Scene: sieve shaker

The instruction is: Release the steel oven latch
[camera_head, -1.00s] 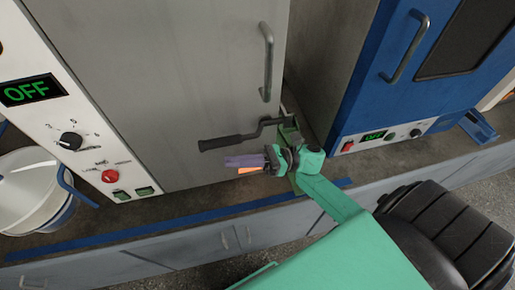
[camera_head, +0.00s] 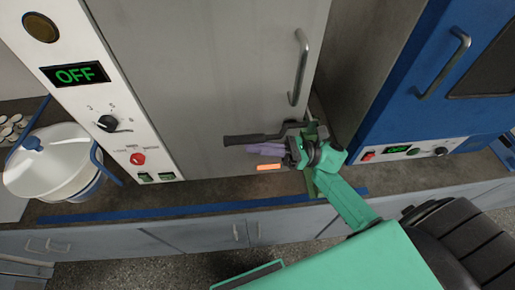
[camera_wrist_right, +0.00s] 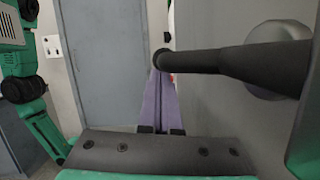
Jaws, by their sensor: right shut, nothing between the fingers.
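The steel oven (camera_head: 205,75) has a grey door with a latch lever (camera_head: 245,139), a dark grip pointing left from a pivot at the door's lower right. My right gripper (camera_head: 263,150) has purple fingers, shut and empty, just under the lever and pointing left. In the right wrist view, the lever (camera_wrist_right: 240,62) crosses at the right, and its rounded end lies by the tips of the shut fingers (camera_wrist_right: 160,100). I cannot tell whether they touch. The gripper and wrist hide part of the pivot. My left gripper is not in view.
A vertical door handle (camera_head: 299,68) stands above the latch. A blue oven (camera_head: 400,95) is close on the right. A small orange bar (camera_head: 268,167) shows below the fingers. A white lidded tub (camera_head: 50,160) stands at left. The bench front (camera_head: 190,235) runs below.

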